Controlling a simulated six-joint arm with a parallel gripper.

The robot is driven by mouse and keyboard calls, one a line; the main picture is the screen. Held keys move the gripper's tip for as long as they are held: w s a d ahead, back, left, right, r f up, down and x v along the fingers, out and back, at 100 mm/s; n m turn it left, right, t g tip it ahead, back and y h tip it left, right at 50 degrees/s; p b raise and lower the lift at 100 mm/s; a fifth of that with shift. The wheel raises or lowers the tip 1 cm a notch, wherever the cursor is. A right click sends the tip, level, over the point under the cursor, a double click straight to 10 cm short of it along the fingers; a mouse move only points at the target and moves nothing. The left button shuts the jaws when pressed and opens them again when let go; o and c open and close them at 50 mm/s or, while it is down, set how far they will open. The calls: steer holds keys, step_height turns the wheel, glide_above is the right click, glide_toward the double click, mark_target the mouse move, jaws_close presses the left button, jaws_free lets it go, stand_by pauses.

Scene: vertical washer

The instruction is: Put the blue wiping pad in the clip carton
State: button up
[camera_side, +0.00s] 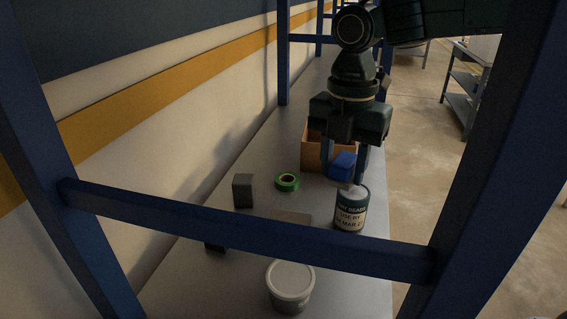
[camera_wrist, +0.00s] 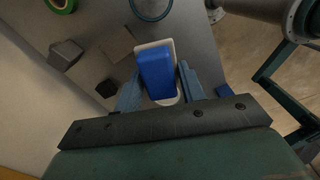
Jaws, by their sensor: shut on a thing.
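The blue wiping pad (camera_side: 342,165) is held between the fingers of my gripper (camera_side: 344,168), above the shelf. In the wrist view the pad (camera_wrist: 155,72) sits between the two blue-grey fingers (camera_wrist: 160,88), with a pale edge showing around it. I cannot tell whether that edge is part of the pad. The brown open carton (camera_side: 318,158) stands just behind and to the left of my gripper in the side view. My gripper hides part of it, and its inside is mostly hidden. I cannot make out the carton in the wrist view.
A labelled can (camera_side: 350,212) stands just below the pad. A lidded white tub (camera_side: 290,284) is in front. A green tape roll (camera_side: 286,181), a grey block (camera_side: 242,190) and a flat plate (camera_side: 290,216) lie to the left. A blue rack bar (camera_side: 250,232) crosses the foreground.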

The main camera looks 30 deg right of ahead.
steer(key=w+d+r+m, duration=0.1)
steer(key=w+d+m, duration=0.45)
steer(key=w, duration=0.85)
steer(key=m, duration=0.5)
glide_toward(336, 152)
steer(key=w+d+r, duration=0.1)
steer(key=w+d, duration=0.3)
steer(key=shift+n, duration=0.25)
steer(key=shift+w+a+f, duration=0.1)
steer(key=shift+a+f, duration=0.05)
steer(key=shift+f, duration=2.75)
steer(key=shift+f, duration=2.05)
steer(key=shift+f, duration=0.1)
steer(key=shift+f, duration=1.85)
steer(key=shift+f, duration=0.15)
